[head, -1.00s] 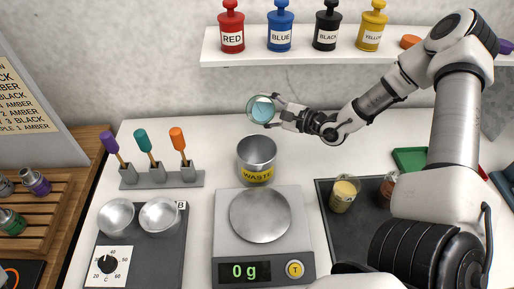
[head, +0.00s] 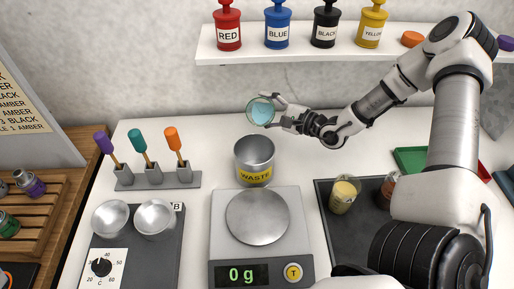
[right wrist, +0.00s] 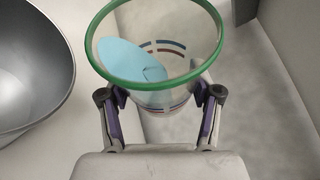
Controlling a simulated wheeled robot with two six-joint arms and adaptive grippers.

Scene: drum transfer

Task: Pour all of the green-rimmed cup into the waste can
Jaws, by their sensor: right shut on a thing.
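The green-rimmed cup (head: 261,110) is clear and holds light blue liquid. My right gripper (head: 273,110) is shut on it and holds it in the air above and behind the waste can (head: 254,160). In the right wrist view the green rim (right wrist: 97,68) and blue liquid show, with the cup between the two fingers of my right gripper (right wrist: 160,105). The liquid's surface lies slanted across the cup, so the cup is tilted. The grey waste can stands upright behind the scale, and its open mouth also shows in the right wrist view (right wrist: 35,60). My left gripper is not in view.
A scale (head: 260,240) reading 0 g stands in front of the can. A rack with three coloured-handled tools (head: 157,181) and two metal bowls are at left. A dark tray (head: 335,225) with cups is at right. Bottles stand on the shelf (head: 300,44) above.

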